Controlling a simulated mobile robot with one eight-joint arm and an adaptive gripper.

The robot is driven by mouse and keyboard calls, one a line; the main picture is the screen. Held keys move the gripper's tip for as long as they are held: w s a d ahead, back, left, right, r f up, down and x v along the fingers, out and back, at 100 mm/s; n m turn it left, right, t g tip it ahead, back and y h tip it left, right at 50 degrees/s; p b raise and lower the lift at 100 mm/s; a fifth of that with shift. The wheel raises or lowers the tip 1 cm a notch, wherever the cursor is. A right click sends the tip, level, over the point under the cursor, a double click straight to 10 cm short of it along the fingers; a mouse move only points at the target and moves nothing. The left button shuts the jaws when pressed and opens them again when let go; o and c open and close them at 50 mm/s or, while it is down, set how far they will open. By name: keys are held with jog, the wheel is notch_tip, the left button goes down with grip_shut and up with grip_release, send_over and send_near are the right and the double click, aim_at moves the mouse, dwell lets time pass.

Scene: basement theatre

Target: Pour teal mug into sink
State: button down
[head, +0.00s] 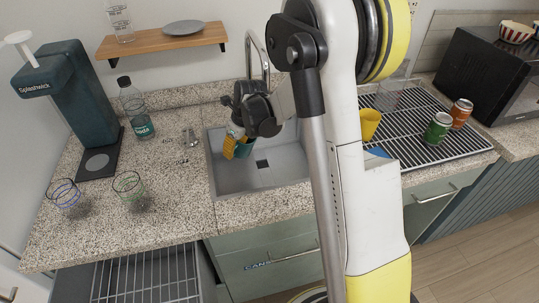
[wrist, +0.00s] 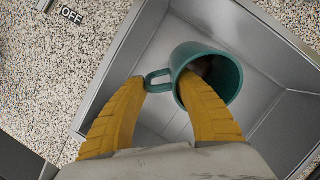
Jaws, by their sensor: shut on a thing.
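The teal mug (wrist: 232,80) is over the sink (wrist: 290,110), its mouth facing the wrist camera and its handle to the left. Something dark brown shows inside it. My gripper (wrist: 162,82) is shut on the mug on its handle side; the left yellow finger is by the handle and the right one overlaps the mouth. In the head view the mug (head: 246,149) is a small teal patch beside my gripper (head: 231,148), over the left part of the sink (head: 285,165). My gripper partly hides it, and its tilt is hard to tell there.
A faucet (head: 247,55) rises behind the sink. A bottle (head: 137,108), a soda machine (head: 62,85) and two wire-like glasses (head: 63,194) (head: 129,188) stand on the left counter. A drying rack (head: 440,160) at right holds a yellow cup (head: 370,124) and cans (head: 437,128). A shelf (head: 165,40) hangs above.

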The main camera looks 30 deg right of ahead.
jog(key=shift+s+d+r+t+y+b, duration=0.4)
jog(key=shift+s+r+t+y+b, duration=0.35)
jog(key=shift+t+b, duration=1.05)
jog(key=shift+s+d+r+t+y+b, duration=0.4)
jog(key=shift+s+r+t+y+b, duration=0.35)
jog(key=shift+t+b, duration=0.95)
jog(key=shift+s+d+r+t+y+b, duration=0.45)
jog(key=shift+s+t+y+b, duration=0.45)
jog(key=shift+t+b, duration=0.9)
jog(key=shift+s+r+y, duration=0.2)
jog(key=shift+s+y, duration=0.05)
jog(key=shift+y, duration=0.05)
jog(key=shift+s+d+t, duration=0.1)
jog(key=shift+d+t, duration=0.05)
jog(key=shift+t, duration=0.15)
jog(key=shift+s+r+t+y, duration=0.25)
jog(key=shift+r+t, duration=0.25)
jog(key=shift+r, duration=0.25)
jog(key=shift+d+r, duration=0.1)
jog(key=shift+r, duration=0.1)
jog(key=shift+r+t, duration=0.3)
jog(key=shift+r, duration=0.05)
